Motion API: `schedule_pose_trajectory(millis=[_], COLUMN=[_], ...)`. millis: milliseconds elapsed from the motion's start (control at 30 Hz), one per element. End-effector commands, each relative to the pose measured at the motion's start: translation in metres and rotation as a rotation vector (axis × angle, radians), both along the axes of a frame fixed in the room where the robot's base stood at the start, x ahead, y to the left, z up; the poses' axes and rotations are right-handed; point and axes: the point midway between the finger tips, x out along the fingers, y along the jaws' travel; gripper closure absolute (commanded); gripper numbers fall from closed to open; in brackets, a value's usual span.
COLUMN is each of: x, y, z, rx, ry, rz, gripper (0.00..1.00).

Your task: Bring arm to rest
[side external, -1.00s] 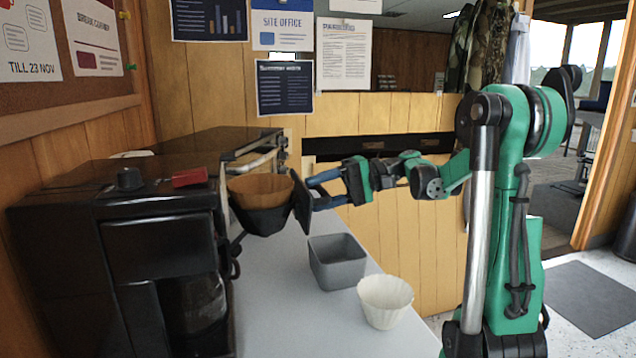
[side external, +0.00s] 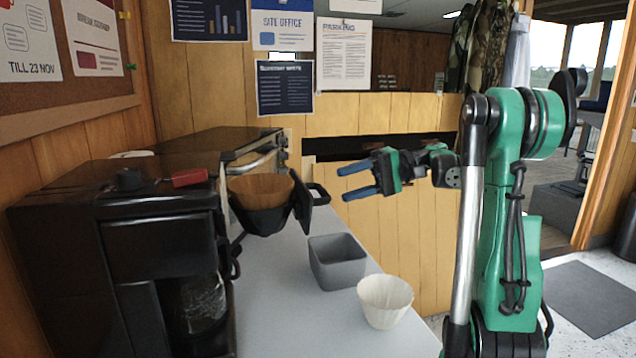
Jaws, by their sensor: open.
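My gripper (side external: 352,182) is open and empty, with its two blue fingers pointing left. It hangs in the air above and beyond the counter, to the right of the filter basket and apart from it. The black filter basket (side external: 266,220) is swung out from the coffee machine (side external: 110,260) and has a black handle (side external: 317,193) on its right side. A brown paper filter (side external: 262,188) sits in the basket. The inside of the filter is mostly hidden.
A grey square container (side external: 337,270) stands on the grey counter (side external: 275,310). A white fluted filter cup (side external: 385,301) stands to its right near the counter's edge. A glass carafe (side external: 203,303) sits inside the machine. The air around my gripper is clear.

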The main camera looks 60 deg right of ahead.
Motion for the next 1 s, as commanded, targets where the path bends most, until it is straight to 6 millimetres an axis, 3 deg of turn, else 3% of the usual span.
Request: schedule_pose_trajectory(millis=[167,333,433,600,767,1000], x=[-0.001,-0.01,-0.012,0.003,0.011,0.022], y=[0.012,0.047,0.073,0.114,0.141,0.178], z=[-0.026,-0.087,-0.111,-0.115,-0.119,-0.11], rx=[-0.093,-0.364,-0.524,-0.665,-0.884,-1.269], ry=[0.049,0.179,0.255,0.315,0.32,0.142], rz=[-0.004,0.029,0.068,0.082,0.135,0.215], gripper=[0.54,0.54,0.54,0.54,0.54,0.54])
